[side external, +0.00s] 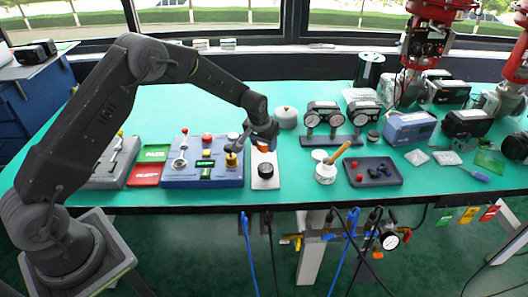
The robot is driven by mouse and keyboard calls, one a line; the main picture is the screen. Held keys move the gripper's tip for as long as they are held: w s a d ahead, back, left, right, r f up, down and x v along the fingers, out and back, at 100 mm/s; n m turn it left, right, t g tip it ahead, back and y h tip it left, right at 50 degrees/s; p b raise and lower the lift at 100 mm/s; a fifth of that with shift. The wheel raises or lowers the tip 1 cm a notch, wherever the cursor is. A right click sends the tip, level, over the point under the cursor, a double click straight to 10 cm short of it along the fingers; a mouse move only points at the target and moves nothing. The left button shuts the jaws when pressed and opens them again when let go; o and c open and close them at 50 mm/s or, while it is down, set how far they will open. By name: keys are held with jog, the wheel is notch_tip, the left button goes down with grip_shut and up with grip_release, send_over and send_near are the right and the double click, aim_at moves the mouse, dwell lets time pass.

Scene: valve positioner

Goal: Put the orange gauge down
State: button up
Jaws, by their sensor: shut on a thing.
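The orange gauge (263,147) is small and partly hidden by my gripper (258,143). My gripper is shut on it, pointing downward at the far end of a white plate (264,182).
A blue control box (205,182) with knobs stands left of the plate. To the right are a white pot (325,173) with a wooden handle, a dark tray (373,181) and twin dial gauges (323,117). A grey round lidded item (286,116) stands behind. Green table (205,97) is clear at back left.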

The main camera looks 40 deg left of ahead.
aim_at(264, 152)
jog(key=shift+f, duration=1.9)
jog(key=shift+f, duration=0.15)
jog(key=o, duration=1)
jog(key=shift+c, duration=0.2)
jog(key=v, duration=1.2)
jog(key=shift+r, duration=0.25)
jog(key=s+d+r+m+t, duration=0.1)
jog(key=s+d+r, duration=0.2)
jog(key=s+r, duration=1.35)
jog(key=s+d+r+m+t, duration=0.1)
jog(key=s, duration=1.6)
jog(key=shift+d+r+h, duration=0.2)
jog(key=shift+d+h, duration=0.1)
